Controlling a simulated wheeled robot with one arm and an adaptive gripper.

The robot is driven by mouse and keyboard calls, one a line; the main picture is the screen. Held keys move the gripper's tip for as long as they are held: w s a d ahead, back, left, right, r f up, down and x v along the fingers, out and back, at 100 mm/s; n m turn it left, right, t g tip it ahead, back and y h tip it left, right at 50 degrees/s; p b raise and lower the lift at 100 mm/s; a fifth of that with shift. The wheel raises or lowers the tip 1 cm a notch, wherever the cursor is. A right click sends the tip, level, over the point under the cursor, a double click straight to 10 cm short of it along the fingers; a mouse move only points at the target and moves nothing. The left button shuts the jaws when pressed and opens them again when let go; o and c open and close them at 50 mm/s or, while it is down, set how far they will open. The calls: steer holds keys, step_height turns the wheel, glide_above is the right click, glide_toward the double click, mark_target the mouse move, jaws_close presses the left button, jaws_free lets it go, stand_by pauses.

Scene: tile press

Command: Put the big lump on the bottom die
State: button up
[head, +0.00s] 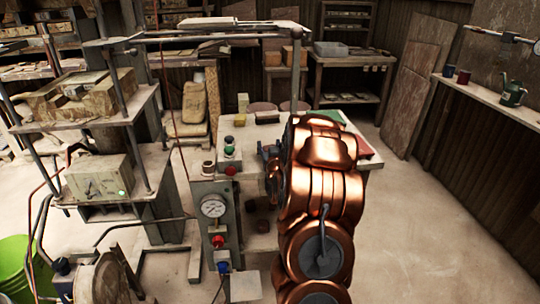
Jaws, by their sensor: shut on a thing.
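My gripper (270,158) shows only in part, as dark fingers at the left of my copper arm, over the pale work table (265,132). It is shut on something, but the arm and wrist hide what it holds. I cannot make out the big lump for certain. The press stands at the left, with metal columns and a platform (135,107). A worn, clay-stained block (75,97), possibly the bottom die, sits on that platform, to the left of my gripper and well apart from it.
A control post with a round gauge (213,207) and coloured buttons stands between the press and my arm. A green bucket (14,262) is at lower left. The floor at right is clear.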

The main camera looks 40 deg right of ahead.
steer(key=c, duration=0.8)
